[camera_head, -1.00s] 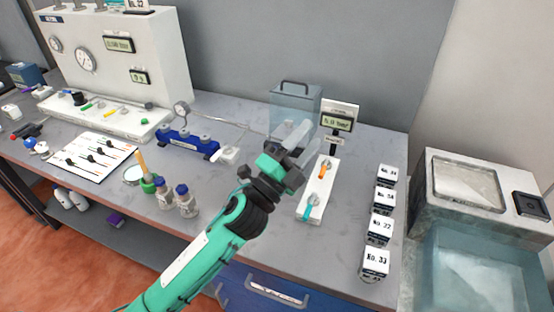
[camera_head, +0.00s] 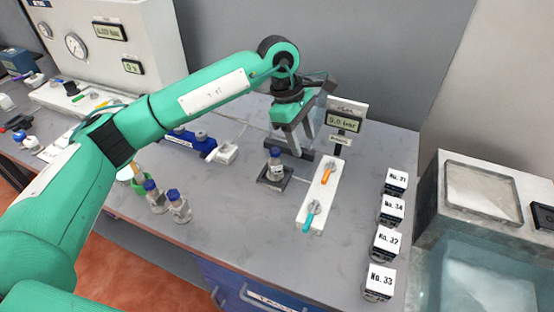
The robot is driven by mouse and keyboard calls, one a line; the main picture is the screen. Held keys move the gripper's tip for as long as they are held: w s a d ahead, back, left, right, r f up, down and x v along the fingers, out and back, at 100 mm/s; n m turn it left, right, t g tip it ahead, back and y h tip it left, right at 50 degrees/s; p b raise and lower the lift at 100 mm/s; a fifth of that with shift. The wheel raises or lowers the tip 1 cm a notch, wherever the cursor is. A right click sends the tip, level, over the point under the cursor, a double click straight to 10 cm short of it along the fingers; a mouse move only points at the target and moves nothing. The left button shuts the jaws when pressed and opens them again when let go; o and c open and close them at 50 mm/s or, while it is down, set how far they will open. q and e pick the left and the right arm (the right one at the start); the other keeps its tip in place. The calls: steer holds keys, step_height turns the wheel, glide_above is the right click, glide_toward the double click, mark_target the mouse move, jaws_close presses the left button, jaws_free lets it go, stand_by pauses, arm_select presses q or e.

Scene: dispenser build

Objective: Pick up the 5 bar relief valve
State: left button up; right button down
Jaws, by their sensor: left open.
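My left gripper (camera_head: 296,148) points down over the back middle of the bench, open, with no object visible between its fingers. To the right, a white strip (camera_head: 318,205) carries an orange-handled valve (camera_head: 327,177) and a teal-handled valve (camera_head: 310,216). Behind the strip, a display (camera_head: 343,124) appears to read 5.0 bar. I cannot tell which part is the 5 bar relief valve. My right gripper is not in view.
Numbered boxes, including No. 33 (camera_head: 379,281), line the right side of the bench. A water tank (camera_head: 470,275) stands beyond. A blue manifold (camera_head: 188,139) is partly behind my arm. Bare bench lies front centre.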

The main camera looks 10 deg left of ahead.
mark_target(275, 150)
arm_select(q)
steer(key=w+a+r+y, duration=0.3)
steer(key=w+a, duration=0.1)
steer(key=a, duration=0.3)
steer(key=shift+t+y, duration=0.3)
steer(key=shift+t, duration=0.1)
step_height(275, 150, down, 9)
steer(key=shift+r+p, duration=0.2)
steer(key=shift+p, duration=1.05)
steer(key=shift+f+p, duration=0.45)
step_height(275, 150, down, 3)
steer(key=shift+f+p, duration=0.15)
steer(key=shift+p, duration=0.8)
steer(key=shift+f, duration=0.6)
steer(key=c, duration=0.9)
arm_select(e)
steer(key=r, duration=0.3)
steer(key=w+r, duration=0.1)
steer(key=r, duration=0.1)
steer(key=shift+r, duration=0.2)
arm_select(q)
steer(key=shift+r, duration=0.1)
